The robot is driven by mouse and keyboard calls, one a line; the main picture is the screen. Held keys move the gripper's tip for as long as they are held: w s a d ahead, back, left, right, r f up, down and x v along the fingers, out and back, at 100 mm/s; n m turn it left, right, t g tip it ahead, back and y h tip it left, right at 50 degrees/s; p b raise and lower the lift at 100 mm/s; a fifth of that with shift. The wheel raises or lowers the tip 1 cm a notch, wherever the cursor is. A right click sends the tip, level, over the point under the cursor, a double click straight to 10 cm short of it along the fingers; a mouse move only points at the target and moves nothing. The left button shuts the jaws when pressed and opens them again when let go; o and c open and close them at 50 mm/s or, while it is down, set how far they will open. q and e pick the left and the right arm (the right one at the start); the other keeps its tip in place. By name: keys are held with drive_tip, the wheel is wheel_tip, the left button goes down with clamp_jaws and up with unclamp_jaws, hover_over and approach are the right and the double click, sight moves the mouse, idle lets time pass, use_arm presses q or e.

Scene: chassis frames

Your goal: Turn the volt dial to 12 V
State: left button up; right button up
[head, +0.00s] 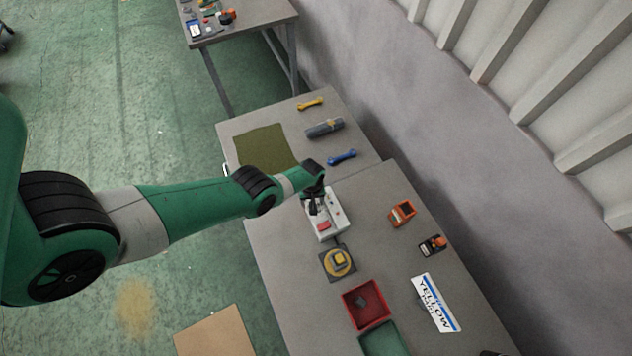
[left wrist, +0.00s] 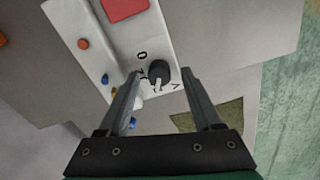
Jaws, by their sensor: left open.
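The white control box (head: 334,224) stands on the near workbench, with a red square (head: 323,226) on its top face. In the left wrist view, the volt dial (left wrist: 159,71) is a round black knob on the box panel (left wrist: 118,50). A white pointer mark shows on its lower side, and a 0, a V and another partly covered marking are printed around it. My left gripper (left wrist: 162,75) is open, with its fingertips on either side of the dial; I cannot tell whether they touch it. In the head view my left gripper (head: 316,200) hides the dial. My right gripper is not in view.
A yellow knob on a dark plate (head: 338,262), a red bin (head: 366,304) and a green bin (head: 383,341) stand in front of the box. An orange meter (head: 402,212) and a YELLOW sign (head: 436,303) lie to the right. Wrenches lie on the farther bench.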

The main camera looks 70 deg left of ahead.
use_arm(q)
drive_tip(key=shift+f, duration=0.5)
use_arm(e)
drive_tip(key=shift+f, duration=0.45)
use_arm(q)
clamp_jaws()
drive_tip(key=shift+m, duration=0.4)
drive_tip(key=m, duration=1.1)
